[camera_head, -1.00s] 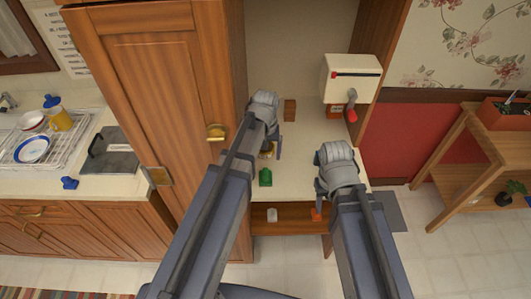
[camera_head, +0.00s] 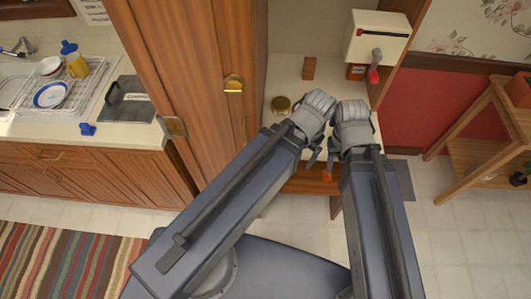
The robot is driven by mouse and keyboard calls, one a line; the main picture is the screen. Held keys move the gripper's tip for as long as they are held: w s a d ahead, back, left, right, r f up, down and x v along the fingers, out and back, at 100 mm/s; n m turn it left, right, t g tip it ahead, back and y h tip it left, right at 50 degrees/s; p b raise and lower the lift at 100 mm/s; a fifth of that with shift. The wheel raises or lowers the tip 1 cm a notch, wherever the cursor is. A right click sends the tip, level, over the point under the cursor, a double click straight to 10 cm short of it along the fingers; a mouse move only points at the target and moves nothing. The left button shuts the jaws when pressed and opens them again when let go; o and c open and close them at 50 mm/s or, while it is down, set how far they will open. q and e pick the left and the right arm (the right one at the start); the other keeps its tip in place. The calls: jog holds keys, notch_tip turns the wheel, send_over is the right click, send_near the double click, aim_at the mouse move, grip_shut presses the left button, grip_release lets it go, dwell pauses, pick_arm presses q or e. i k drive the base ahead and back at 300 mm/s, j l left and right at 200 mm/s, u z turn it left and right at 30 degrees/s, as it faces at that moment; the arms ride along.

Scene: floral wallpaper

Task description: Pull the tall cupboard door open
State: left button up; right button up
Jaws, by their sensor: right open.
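The tall cupboard door (camera_head: 165,62) is a wooden panel left of centre and looks shut. My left gripper (camera_head: 312,158) is right of the door and well away from the handle, over the counter's front edge. Its fingers are mostly hidden beneath its wrist, so I cannot tell their opening. My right gripper (camera_head: 331,160) is open just beside the left one, also pointing down and away from the handle. The two wrists are very close together.
A counter (camera_head: 290,80) right of the cupboard holds a brass-lidded jar (camera_head: 281,105) and a brown block (camera_head: 309,68). A white grinder box (camera_head: 376,38) with a red-knobbed crank is at its right. A dish rack (camera_head: 45,90) is left, a wooden stand (camera_head: 480,120) far right.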

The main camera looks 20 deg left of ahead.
aim_at(181, 52)
jog(key=u, duration=1.3)
jog(key=k+l+z, duration=0.2)
jog(key=k+l, duration=0.05)
jog(key=k, duration=0.1)
